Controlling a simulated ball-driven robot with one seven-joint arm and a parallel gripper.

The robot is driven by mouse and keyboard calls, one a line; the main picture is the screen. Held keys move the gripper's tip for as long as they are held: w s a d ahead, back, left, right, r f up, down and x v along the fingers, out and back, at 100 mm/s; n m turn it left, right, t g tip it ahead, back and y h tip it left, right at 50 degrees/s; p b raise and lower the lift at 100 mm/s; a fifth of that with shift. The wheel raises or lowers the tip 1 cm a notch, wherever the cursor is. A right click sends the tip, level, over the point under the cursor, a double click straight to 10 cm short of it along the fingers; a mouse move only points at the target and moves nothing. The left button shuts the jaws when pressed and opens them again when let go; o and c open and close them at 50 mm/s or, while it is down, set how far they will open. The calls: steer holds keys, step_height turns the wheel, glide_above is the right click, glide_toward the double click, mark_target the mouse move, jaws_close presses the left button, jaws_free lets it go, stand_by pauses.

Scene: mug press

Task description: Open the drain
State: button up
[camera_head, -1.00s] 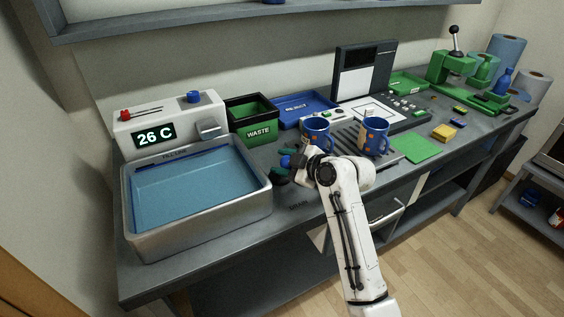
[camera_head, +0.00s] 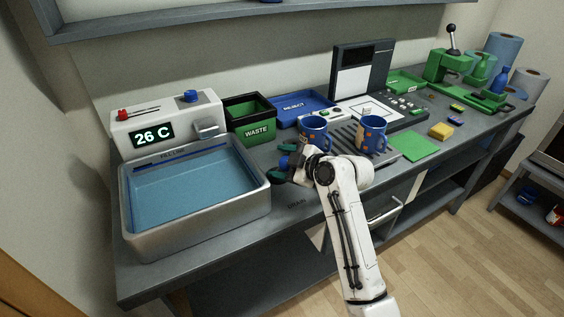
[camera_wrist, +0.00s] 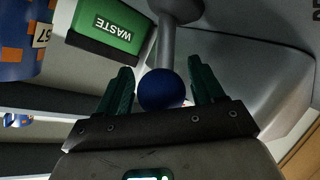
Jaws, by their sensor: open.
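The metal basin (camera_head: 200,226) at the left holds blue water (camera_head: 190,190) up near its fill line. A blue ball knob (camera_wrist: 161,89) on a grey rod (camera_wrist: 168,45) shows in the wrist view, beside the basin wall (camera_wrist: 245,75). My gripper (camera_head: 282,161) is at the basin's right side, above the bench. In the wrist view my gripper (camera_wrist: 160,76) is open, with one dark green finger on each side of the knob. I cannot tell whether the fingers touch it. The knob is not clear in the head view.
The green waste bin (camera_head: 257,131) stands behind my gripper. A temperature unit (camera_head: 165,120) reading 26 C stands behind the basin. The DRAIN label (camera_head: 297,204) is at the bench's front edge.

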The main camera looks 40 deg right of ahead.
steer(key=a+v, duration=0.1)
steer(key=v, duration=0.9)
steer(key=shift+s+d+b, duration=0.35)
steer(key=shift+s+d, duration=0.05)
steer(key=shift+d, duration=0.1)
steer(key=shift+r, duration=0.15)
